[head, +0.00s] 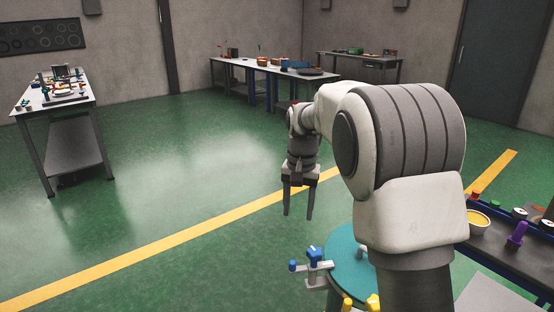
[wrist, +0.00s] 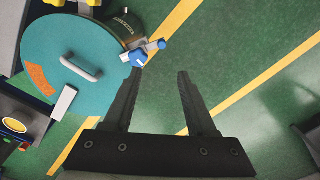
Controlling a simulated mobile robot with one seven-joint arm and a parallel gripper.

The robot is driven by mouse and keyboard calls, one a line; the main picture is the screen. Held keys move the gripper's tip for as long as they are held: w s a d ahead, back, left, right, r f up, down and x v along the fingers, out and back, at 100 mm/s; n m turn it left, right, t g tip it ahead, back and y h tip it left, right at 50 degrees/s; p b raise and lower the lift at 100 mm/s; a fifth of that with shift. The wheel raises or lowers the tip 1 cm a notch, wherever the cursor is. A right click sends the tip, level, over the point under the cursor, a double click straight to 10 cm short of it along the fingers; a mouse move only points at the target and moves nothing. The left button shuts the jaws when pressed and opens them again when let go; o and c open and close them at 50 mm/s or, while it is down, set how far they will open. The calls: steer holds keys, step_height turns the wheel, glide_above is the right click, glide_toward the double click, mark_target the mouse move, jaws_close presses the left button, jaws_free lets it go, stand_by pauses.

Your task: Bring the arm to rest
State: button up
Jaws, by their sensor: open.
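My gripper (head: 298,212) hangs from the bent arm in the middle of the head view, fingers pointing down. Its two dark fingers are apart with nothing between them. In the wrist view my gripper (wrist: 158,76) also shows open and empty over the green floor. Its left fingertip appears close to a blue knob on the teal round lid in that picture; whether they touch cannot be told. In the head view a gap shows between the fingers and the teal lid below.
The teal round lid (head: 345,262) has a clamp with blue knobs (head: 312,254) at its edge. A table (head: 72,108) stands far left. Open green floor lies between.

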steer(key=s+d+r+n+t, duration=0.1)
steer(key=s+d+r, duration=0.1)
steer(key=s+r, duration=0.5)
steer(key=s+d+r+n+t+p, duration=0.1)
steer(key=s+d+r+t, duration=0.1)
steer(key=s, duration=0.9)
steer(key=s+d+r+n+t+p, duration=0.1)
steer(key=s+n+t+p, duration=0.1)
steer(key=s, duration=1)
steer(key=shift+d+r, duration=0.35)
steer(key=shift+d, duration=0.05)
